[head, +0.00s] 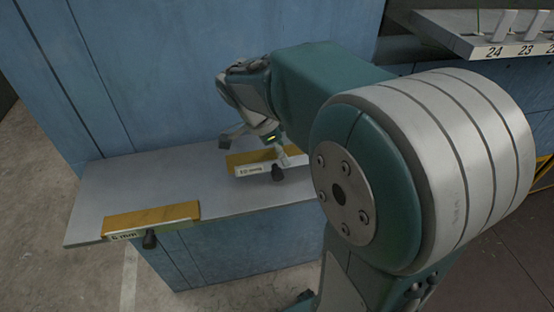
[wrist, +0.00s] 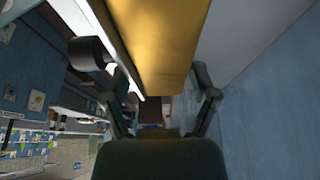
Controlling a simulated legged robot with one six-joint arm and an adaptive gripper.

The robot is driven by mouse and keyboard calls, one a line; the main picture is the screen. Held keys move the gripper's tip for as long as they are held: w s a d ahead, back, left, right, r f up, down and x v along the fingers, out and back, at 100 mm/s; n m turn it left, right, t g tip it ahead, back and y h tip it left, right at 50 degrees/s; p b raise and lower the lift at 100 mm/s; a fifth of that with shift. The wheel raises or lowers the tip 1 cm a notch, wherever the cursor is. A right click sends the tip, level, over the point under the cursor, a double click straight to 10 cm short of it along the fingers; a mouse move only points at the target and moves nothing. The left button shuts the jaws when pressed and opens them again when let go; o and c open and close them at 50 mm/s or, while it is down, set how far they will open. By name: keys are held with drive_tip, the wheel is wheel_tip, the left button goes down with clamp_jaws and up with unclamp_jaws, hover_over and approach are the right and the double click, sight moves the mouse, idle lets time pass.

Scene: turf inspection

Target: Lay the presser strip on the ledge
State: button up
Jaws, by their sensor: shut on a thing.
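The grey ledge (head: 120,180) juts from the blue wall in the head view. A yellow strip with a white front face (head: 245,172) and a black knob (head: 277,173) is at the ledge's middle; its label is small, perhaps "10 mm" or "12 mm". My gripper (head: 254,147) is shut on this strip, one finger at its front and one at its back. The wrist view shows the strip's yellow face (wrist: 163,45) between both fingers (wrist: 158,85). I cannot tell whether the strip touches the ledge. My arm hides the ledge's right part.
Another yellow strip marked "6 mm" (head: 150,218), with a black knob, lies along the ledge's front edge at left. The ledge is bare between the two strips. A higher grey shelf (head: 480,42) numbered 24 and 23 is at upper right. The blue wall (head: 180,80) stands close behind.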

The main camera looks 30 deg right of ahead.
sight(276, 155)
wheel_tip(276, 155, down, 3)
drive_tip(key=shift+d+r, duration=0.1)
drive_tip(key=shift+r, duration=0.1)
drive_tip(key=shift+f, duration=0.35)
drive_tip(key=shift+a, duration=0.2)
drive_tip(key=o, duration=1.2)
